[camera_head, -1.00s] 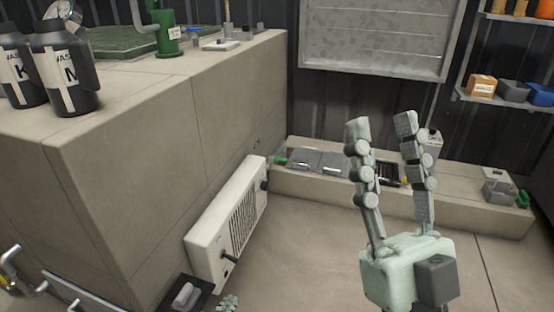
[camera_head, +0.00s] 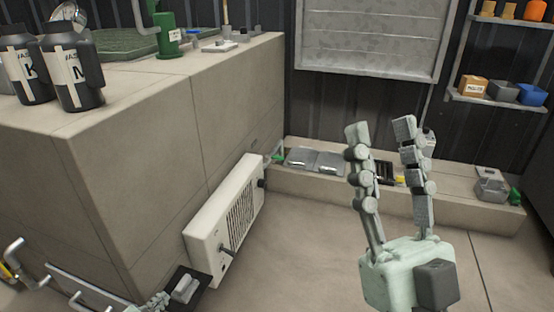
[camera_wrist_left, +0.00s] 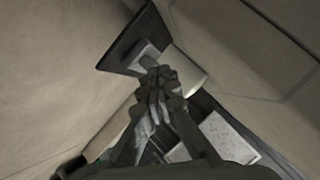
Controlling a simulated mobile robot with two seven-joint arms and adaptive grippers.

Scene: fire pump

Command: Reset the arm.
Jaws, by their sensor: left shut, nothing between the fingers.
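My left gripper (camera_head: 160,300) is at the bottom edge of the head view, with only its fingertips showing. It is shut and empty, just left of a grey block-like handle (camera_head: 187,287) on a dark plate at the foot of the concrete block. In the left wrist view my left gripper (camera_wrist_left: 158,78) has its fingers together. The grey handle (camera_wrist_left: 143,54) on the dark plate lies just beyond the fingertips there; contact cannot be told. My right gripper (camera_head: 381,130) is open and empty, fingers pointing up, in front of a low ledge.
A white grilled unit (camera_head: 228,222) leans out beside the concrete block (camera_head: 150,140). Black bottles (camera_head: 78,75) stand on the block. Pipes (camera_head: 14,250) are at lower left. A low ledge (camera_head: 450,190) with trays runs along the back wall. Floor between is clear.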

